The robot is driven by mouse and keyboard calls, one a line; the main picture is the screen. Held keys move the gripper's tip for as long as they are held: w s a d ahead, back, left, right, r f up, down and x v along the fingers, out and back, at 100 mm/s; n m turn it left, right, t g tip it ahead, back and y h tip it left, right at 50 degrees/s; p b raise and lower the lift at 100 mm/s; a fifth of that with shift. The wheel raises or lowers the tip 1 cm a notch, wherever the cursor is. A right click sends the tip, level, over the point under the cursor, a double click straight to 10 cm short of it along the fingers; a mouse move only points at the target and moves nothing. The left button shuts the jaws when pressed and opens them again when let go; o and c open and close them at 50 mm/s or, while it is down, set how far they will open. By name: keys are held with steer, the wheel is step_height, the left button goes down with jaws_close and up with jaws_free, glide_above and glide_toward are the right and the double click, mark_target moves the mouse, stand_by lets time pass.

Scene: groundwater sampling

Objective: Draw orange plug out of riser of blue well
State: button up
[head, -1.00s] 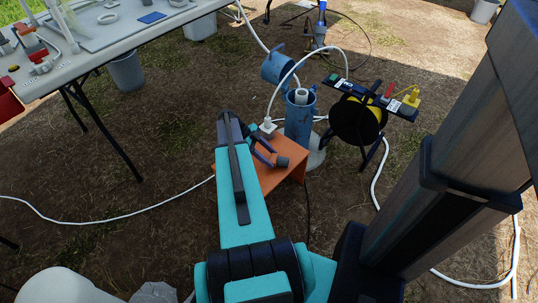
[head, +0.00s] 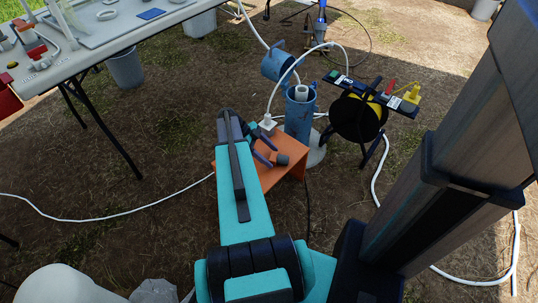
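The blue well (head: 298,122) stands upright in the middle of the head view, its blue cap (head: 277,66) swung open to the left. The pale riser (head: 301,92) shows inside its mouth. I cannot make out an orange plug in the riser. My gripper (head: 274,157) is left of and nearer than the well, over the orange stand, partly hidden by my own arm. Its two dark fingers look spread apart with nothing seen between them. It is apart from the well.
A cable reel (head: 357,118) stands close on the right. A loaded table (head: 120,42) is at upper left.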

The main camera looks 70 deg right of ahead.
steer(key=shift+w+r, duration=0.1)
stand_by(0.3)
steer(key=p+v, duration=0.2)
steer(key=v, duration=1.1)
steer(key=shift+w+r+p, duration=0.2)
steer(key=shift+p, duration=0.15)
stand_by(0.4)
